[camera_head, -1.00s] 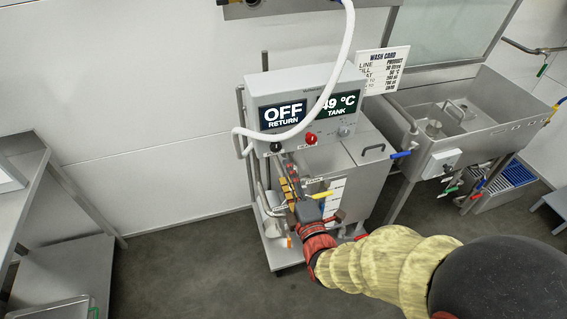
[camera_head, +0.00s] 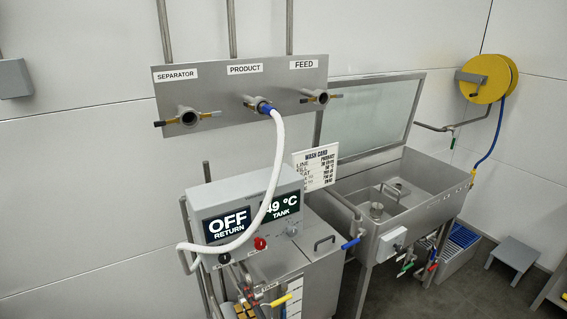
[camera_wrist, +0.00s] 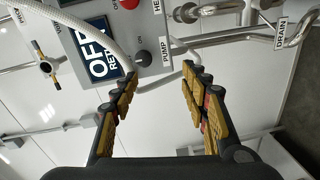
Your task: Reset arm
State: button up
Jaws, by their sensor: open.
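My gripper (camera_wrist: 158,88) is open and empty in the wrist view, its two yellow-padded fingers apart. Beyond the fingers are the control box (camera_wrist: 150,30), a black knob and the PUMP label. In the head view only the tip of my gripper (camera_head: 246,309) shows at the bottom edge, in front of the tank unit and near a yellow valve handle (camera_head: 281,300). The rest of my arm is out of the head view. The control box (camera_head: 236,187) reads OFF RETURN and 49 °C TANK.
A white hose (camera_head: 279,165) runs from the PRODUCT port on the wall panel (camera_head: 280,75) down across the control box. A steel sink (camera_head: 420,205) stands to the right, with a blue-handled valve (camera_head: 352,243). A wash card (camera_head: 317,168) stands behind the box.

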jog(key=s+d+f+m+g+h, duration=0.1)
jog(key=s+f+m+g, duration=0.1)
jog(key=f, duration=0.3)
jog(key=s+d+f+m+g+h, duration=0.1)
jog(key=s+f+m+g+h, duration=0.15)
jog(key=f, duration=0.25)
jog(key=s+d+f+m+g+h, duration=0.1)
jog(key=s+d+m+g+h, duration=0.15)
jog(key=s+d+m, duration=0.2)
jog(key=s+d+r+m+h, duration=0.1)
jog(key=s+d+r+m, duration=0.2)
jog(key=d+r, duration=0.4)
jog(key=s+d+r+m+g+h, duration=0.1)
jog(key=s+d+r+m, duration=0.3)
jog(key=d+r+m, duration=0.2)
jog(key=s+d+r+m+h+p, duration=0.1)
jog(key=s+d+r+m, duration=0.2)
jog(key=d+r, duration=0.7)
jog(key=shift+s+d+m+g, duration=0.25)
jog(key=shift+s+m+g, duration=0.15)
jog(key=shift+m, duration=0.5)
jog(key=shift+w+r, duration=0.1)
jog(key=shift+r, duration=0.05)
jog(key=shift+c, duration=0.7)
